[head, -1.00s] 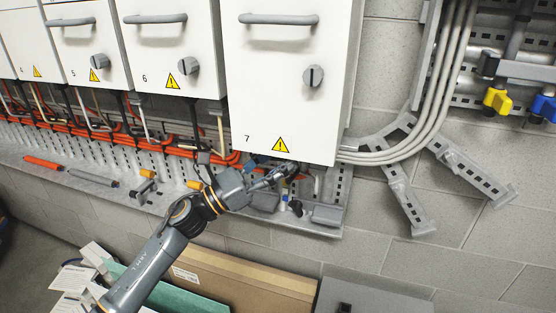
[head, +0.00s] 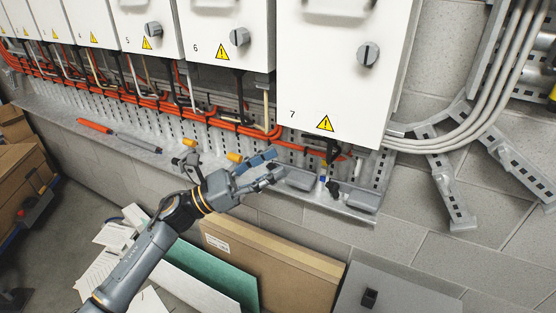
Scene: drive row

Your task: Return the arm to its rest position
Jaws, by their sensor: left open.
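My left arm comes in from the lower left of the head view. Its gripper (head: 272,165) is open, with its two fingers pointing right. It hangs in front of the metal tray ledge (head: 300,205) below cabinet 7 (head: 340,85). I see nothing held between the fingers. A grey block on the ledge lies just right of the fingertips; I cannot tell if they touch. My right gripper is not in view.
White numbered cabinets line the wall above orange cables (head: 185,107). An orange-handled tool (head: 95,126) and small parts lie on the ledge. Below stand a cardboard box (head: 275,262), a green panel (head: 222,277) and a grey box (head: 390,292). Floor shows at left.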

